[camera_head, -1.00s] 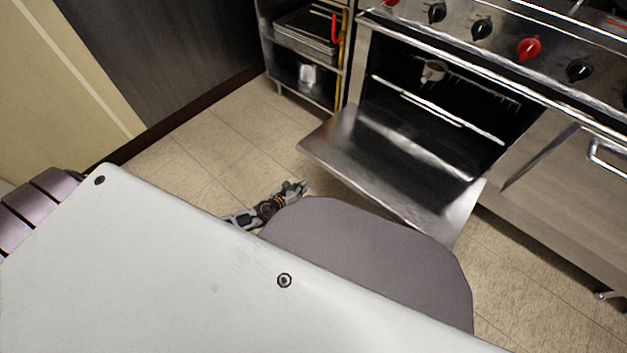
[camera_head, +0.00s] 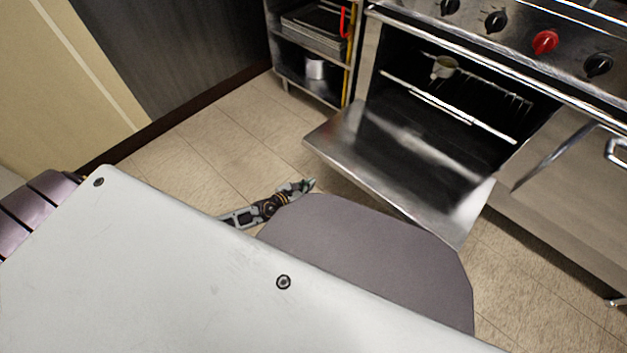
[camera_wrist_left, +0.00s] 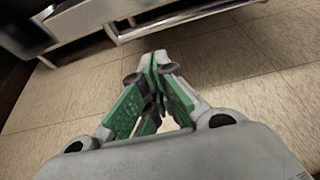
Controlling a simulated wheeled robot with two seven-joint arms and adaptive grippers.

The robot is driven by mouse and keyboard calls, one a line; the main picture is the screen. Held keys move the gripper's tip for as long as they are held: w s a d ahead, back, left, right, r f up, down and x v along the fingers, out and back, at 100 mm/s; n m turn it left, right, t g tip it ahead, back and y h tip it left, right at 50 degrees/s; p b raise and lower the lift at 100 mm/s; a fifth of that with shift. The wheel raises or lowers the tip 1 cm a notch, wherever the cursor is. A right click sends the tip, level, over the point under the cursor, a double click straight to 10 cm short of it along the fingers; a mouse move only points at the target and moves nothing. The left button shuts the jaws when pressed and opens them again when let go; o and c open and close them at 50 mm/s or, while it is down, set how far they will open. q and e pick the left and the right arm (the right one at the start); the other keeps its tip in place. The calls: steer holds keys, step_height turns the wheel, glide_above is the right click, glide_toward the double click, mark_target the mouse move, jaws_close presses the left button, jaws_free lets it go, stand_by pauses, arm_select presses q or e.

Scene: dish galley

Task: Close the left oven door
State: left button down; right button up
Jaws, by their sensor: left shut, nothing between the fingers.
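The left oven door (camera_head: 400,165) hangs open, folded down from the oven front, with its inner face up. The oven inside (camera_head: 455,95) is dark, with a wire rack in it. My left gripper (camera_head: 309,184) is low over the floor, just left of the door's near left edge, and appears apart from it. In the left wrist view the gripper (camera_wrist_left: 157,62) has its green-padded fingers together, with nothing between them. A metal edge (camera_wrist_left: 185,16), probably the door's, lies beyond the fingertips. My right gripper does not show.
A small cup (camera_head: 444,67) sits on the oven rack. A metal shelf unit (camera_head: 277,60) with trays and a pot (camera_head: 316,67) stands left of the oven. To the right is a closed door with a handle (camera_head: 617,150). Tiled floor (camera_head: 200,135) is free at the left.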

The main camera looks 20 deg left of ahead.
arm_select(q)
steer(key=w+d, duration=0.3)
steer(key=w, duration=0.5)
steer(key=shift+w, duration=0.3)
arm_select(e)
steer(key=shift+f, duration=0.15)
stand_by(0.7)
arm_select(q)
steer(key=shift+a+r, duration=0.1)
steer(key=shift+r, duration=0.05)
stand_by(0.5)
